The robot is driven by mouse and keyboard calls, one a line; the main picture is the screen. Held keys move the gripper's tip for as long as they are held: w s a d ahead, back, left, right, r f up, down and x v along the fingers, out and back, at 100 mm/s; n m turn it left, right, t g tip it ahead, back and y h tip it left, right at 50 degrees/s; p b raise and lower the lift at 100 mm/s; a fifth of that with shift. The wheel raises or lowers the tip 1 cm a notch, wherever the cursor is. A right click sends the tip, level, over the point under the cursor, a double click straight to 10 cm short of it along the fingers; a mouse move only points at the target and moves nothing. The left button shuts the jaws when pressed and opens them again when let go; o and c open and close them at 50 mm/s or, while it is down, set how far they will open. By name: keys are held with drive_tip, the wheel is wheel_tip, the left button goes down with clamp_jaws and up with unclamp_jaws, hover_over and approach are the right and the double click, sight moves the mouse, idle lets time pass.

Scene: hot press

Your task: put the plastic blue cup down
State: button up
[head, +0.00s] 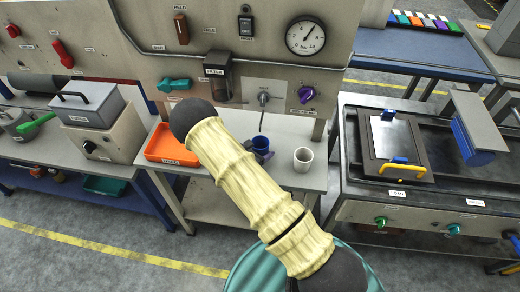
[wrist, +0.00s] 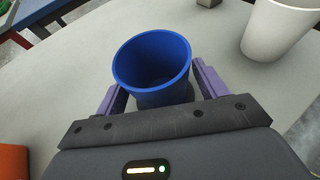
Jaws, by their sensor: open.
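The blue plastic cup (wrist: 153,72) stands upright on the grey bench top (wrist: 75,60) in the wrist view. In the head view the cup (head: 261,144) shows partly behind my arm. My gripper (wrist: 155,90) is open, with one purple finger on each side of the cup. I cannot tell whether either finger touches it. In the head view my gripper (head: 264,156) is mostly hidden beside the cup.
A white cup (head: 303,159) stands to the right of the blue cup, close by; it also shows in the wrist view (wrist: 280,28). An orange tray (head: 165,150) lies to the left. A control panel with a gauge (head: 306,36) rises behind.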

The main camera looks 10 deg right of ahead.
drive_tip(key=b+v, duration=0.2)
drive_tip(key=v, duration=1)
drive_tip(key=shift+d, duration=0.1)
drive_tip(key=shift+f, duration=0.1)
drive_tip(key=s+d+r+m+g+y, duration=0.2)
drive_tip(key=s+d+r+m+y, duration=0.2)
drive_tip(key=s+r+m, duration=0.4)
drive_tip(key=s+d+r+m+g+y, duration=0.3)
drive_tip(key=s+d+r+m+y, duration=0.2)
drive_tip(key=m, duration=1.2)
drive_tip(key=s+r+y, duration=0.1)
drive_tip(key=s+r, duration=0.2)
drive_tip(key=r, duration=0.1)
drive_tip(key=shift+s+r+m+y, duration=0.25)
drive_tip(key=shift+m+y, duration=0.15)
